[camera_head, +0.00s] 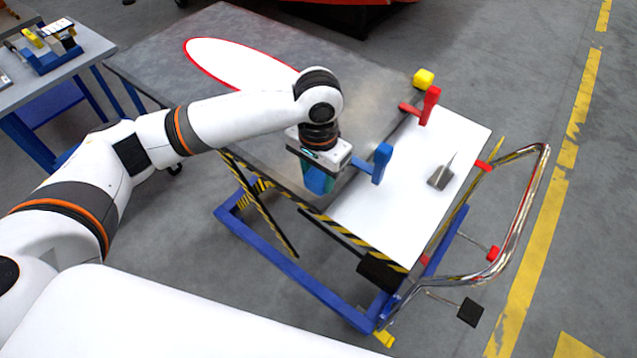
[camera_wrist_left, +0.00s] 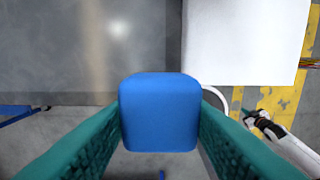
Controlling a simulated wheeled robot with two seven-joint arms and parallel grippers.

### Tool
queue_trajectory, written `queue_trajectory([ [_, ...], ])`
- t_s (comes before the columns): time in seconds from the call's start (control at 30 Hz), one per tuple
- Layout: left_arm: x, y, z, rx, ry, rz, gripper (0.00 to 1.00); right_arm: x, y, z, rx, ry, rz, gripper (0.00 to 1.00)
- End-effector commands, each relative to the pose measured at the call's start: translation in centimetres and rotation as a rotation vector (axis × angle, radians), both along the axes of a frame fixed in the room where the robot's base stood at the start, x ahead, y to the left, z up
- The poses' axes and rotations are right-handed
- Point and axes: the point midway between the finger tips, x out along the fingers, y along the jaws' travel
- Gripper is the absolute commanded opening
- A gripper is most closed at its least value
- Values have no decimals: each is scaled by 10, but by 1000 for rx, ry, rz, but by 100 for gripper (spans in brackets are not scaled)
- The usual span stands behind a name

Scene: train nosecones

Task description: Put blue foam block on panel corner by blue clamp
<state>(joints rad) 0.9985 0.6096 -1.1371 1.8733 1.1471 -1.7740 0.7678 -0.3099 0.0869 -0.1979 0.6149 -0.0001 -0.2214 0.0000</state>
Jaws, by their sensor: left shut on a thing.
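The blue foam block (camera_wrist_left: 158,112) is between the two teal fingers of my left gripper (camera_wrist_left: 160,125), which is shut on it. In the head view the block (camera_head: 317,180) hangs below the left gripper (camera_head: 322,172), at the cart's near edge beside the blue clamp. The blue clamp (camera_head: 381,163) stands at the left edge of the white panel (camera_head: 385,215). In the wrist view the panel (camera_wrist_left: 245,40) is at upper right, apart from the block in the picture. I cannot tell whether the block touches the table.
A red clamp (camera_head: 430,105) and a yellow block (camera_head: 423,79) are at the panel's far end. A grey scraper-like tool (camera_head: 440,177) lies on the panel. A white oval piece with a red rim (camera_head: 235,62) lies on the grey tabletop (camera_head: 160,55). A metal handle rail (camera_head: 520,220) is at right.

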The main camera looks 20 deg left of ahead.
Motion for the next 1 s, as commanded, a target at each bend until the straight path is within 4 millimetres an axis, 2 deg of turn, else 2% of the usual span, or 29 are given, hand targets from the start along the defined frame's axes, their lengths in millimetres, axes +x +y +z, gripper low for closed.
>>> queue_trajectory([
  [0.17,0,0,-14,1,1,1,21,4,8,2,11,-6,0,0],
  [0.37,0,1,-40,1,1,1,21,13,13,7,17,-20,-1,0],
  [0.7,0,0,-44,1,-1,0,21,13,11,8,14,-21,0,0],
  [0.73,0,0,-45,1,-1,0,46,13,10,7,13,-21,0,0],
  [0.83,0,0,-45,1,-1,0,62,13,8,7,11,-20,1,0],
  [1.0,0,0,-45,1,-1,0,65,12,5,7,7,-19,2,0],
])
